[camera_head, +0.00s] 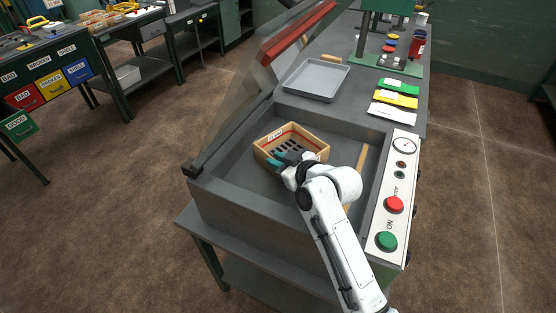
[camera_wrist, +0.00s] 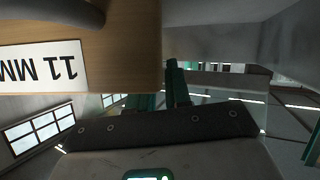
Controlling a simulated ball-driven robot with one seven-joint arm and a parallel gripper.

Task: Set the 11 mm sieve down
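The 11 mm sieve (camera_head: 314,142) is a light wooden box with a dark slotted bottom. It is in the grey basin of the machine in the head view, looking roughly level; whether it rests on the floor cannot be told. In the wrist view its wooden wall (camera_wrist: 125,60) fills the upper left, with an upside-down "11 MM" label. My gripper (camera_head: 276,161) is at the sieve's near left side, its teal tip against or just over the wall. A green finger (camera_wrist: 177,85) shows beside the wall's edge in the wrist view. The grip itself is hidden.
The basin (camera_head: 222,183) has raised walls and a raised clear lid (camera_head: 248,90) at left. A wooden strip (camera_head: 361,161) lies right of the sieve. The control panel (camera_head: 397,190) has a red and a green button. A grey tray (camera_head: 316,79) stands behind.

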